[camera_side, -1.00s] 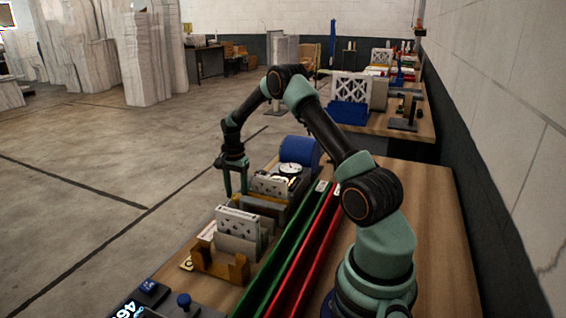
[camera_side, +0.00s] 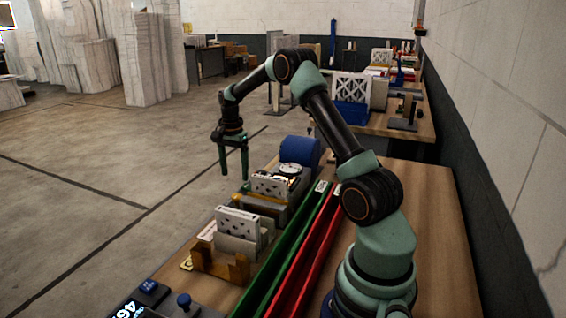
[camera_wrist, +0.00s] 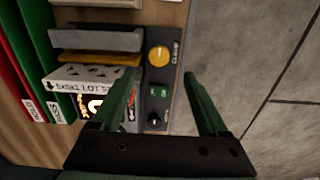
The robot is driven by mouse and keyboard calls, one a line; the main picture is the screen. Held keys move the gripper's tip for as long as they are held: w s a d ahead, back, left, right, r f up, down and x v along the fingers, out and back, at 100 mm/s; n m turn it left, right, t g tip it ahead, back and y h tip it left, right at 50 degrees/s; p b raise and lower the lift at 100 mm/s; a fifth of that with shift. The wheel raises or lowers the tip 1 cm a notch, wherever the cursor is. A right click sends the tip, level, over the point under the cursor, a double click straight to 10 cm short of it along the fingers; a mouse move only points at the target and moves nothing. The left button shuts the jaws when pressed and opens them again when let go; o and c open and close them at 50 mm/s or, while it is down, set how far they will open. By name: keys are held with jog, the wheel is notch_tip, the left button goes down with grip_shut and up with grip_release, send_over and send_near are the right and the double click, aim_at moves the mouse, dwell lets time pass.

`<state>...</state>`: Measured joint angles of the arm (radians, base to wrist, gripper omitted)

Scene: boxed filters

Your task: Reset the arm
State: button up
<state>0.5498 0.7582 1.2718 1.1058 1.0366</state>
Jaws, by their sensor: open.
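My gripper (camera_side: 233,176) hangs open and empty, fingers pointing down, above the far left edge of the workbench in the side view. In the wrist view, its two green fingers (camera_wrist: 160,80) are spread apart, with nothing held between them. A white filter box with dark holes (camera_side: 269,184) stands in the far holder, just right of and below my gripper. It also shows in the wrist view (camera_wrist: 85,74), left of the fingers, with printed lot lettering. A second patterned filter box (camera_side: 237,222) stands in the near holder (camera_side: 203,259).
A green channel (camera_side: 283,258) and a red channel (camera_side: 308,255) run along the bench. A blue cylinder (camera_side: 300,151) and a round dial (camera_side: 290,169) stand at the far end. A yellow clamp knob (camera_wrist: 159,55) sits on the panel near my fingers. Open floor lies left.

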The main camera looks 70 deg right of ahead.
jog(key=shift+r, duration=0.25)
jog(key=s+a+r+n+t, duration=0.25)
jog(key=a+r+n, duration=0.55)
jog(key=a+r, duration=0.5)
jog(key=s+a+n+t, duration=0.3)
jog(key=s+a+n, duration=0.7)
jog(key=s+a, duration=0.3)
jog(key=shift+a+r, duration=0.3)
jog(key=shift+a, duration=0.2)
